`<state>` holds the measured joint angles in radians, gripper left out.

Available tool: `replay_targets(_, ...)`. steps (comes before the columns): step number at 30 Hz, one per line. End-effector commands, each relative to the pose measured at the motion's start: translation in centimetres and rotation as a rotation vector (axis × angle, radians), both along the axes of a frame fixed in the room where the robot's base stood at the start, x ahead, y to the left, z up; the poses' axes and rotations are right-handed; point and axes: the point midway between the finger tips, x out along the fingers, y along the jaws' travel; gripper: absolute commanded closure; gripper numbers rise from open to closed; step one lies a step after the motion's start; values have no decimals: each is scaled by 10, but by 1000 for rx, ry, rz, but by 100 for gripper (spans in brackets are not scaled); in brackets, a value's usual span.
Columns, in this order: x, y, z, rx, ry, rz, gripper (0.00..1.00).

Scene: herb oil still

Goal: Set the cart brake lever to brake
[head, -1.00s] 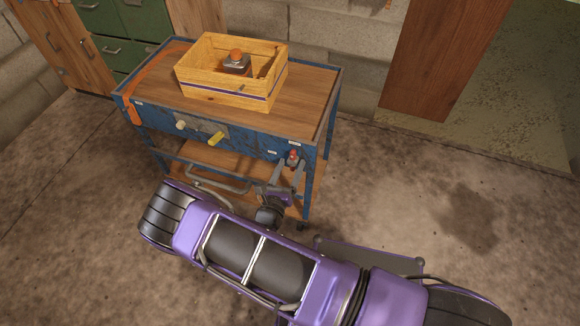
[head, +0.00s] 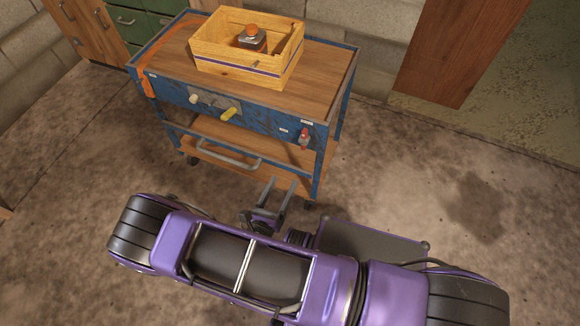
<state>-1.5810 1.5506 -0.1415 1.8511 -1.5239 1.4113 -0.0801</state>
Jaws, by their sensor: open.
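The blue cart (head: 180,98) stands ahead of me with a wooden top. Its brake lever (head: 303,137) is a small red part at the right end of the front panel. It appears roughly upright, below one small white label (head: 307,121), with another label (head: 283,130) to its left. The labels are too small to read, so which setting the lever is at I cannot tell. My gripper (head: 281,184) is open and empty, in front of the cart, below and left of the lever, apart from it.
A grey bar handle (head: 230,157) juts out below. A wooden crate (head: 235,70) holding a bottle (head: 252,40) stands on top. Floor to the right is clear.

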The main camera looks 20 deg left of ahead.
Motion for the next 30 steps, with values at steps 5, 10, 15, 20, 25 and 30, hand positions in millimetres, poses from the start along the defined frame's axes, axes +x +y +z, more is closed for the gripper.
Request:
replay_targets(5, -23, 2, 0, 0, 0, 1, 32)
replay_targets(10, -29, 2, 0, -1, 0, 0, 32)
replay_targets(15, -29, 2, 0, -1, 0, 0, 32)
replay_targets(20, -29, 2, 0, -1, 0, 0, 32)
replay_targets(25, -29, 2, 0, 0, 0, 0, 32)
replay_targets(30, -16, 14, 12, 58, 15, -64, 32)
